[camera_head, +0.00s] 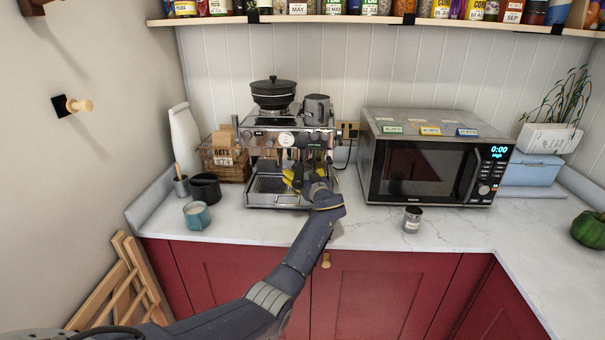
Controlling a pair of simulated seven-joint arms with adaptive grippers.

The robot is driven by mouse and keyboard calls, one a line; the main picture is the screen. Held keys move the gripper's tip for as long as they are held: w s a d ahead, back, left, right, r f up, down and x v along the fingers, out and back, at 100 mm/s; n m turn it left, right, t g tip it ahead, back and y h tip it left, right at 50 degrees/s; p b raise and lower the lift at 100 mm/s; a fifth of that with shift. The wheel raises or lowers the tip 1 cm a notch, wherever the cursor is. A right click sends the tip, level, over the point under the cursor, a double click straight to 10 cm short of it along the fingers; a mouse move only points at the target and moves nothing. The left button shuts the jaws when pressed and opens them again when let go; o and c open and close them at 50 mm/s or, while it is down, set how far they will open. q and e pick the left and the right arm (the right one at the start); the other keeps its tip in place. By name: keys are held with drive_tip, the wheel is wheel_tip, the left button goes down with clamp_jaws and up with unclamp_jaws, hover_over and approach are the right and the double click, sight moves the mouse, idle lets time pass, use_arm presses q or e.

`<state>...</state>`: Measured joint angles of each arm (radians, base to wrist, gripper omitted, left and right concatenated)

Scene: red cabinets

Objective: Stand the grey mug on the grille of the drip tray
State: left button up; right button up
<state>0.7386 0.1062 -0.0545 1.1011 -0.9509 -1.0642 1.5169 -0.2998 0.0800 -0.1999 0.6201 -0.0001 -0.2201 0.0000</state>
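A dark grey mug (317,105) stands on top of the espresso machine (286,138), at its right side. The drip tray (268,184) with its grille is at the foot of the machine, and its right part is hidden by my gripper. My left gripper (294,177) reaches in over the right part of the drip tray, well below the mug on top. Yellow parts show at its fingers. The fingers are small and dark against the machine, so I cannot tell whether they are open or hold something. My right gripper is not in view.
A black pot (273,93) stands beside the mug on the machine. A teal cup (196,215) and a black cup (205,187) stand left of it. A microwave (432,158) is at the right, with a small jar (412,219) before it. The front right counter is mostly clear.

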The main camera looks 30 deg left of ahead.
sight(306, 176)
use_arm(q)
drive_tip(key=shift+r, duration=0.2)
drive_tip(key=shift+v, duration=3.75)
drive_tip(key=shift+d, duration=0.1)
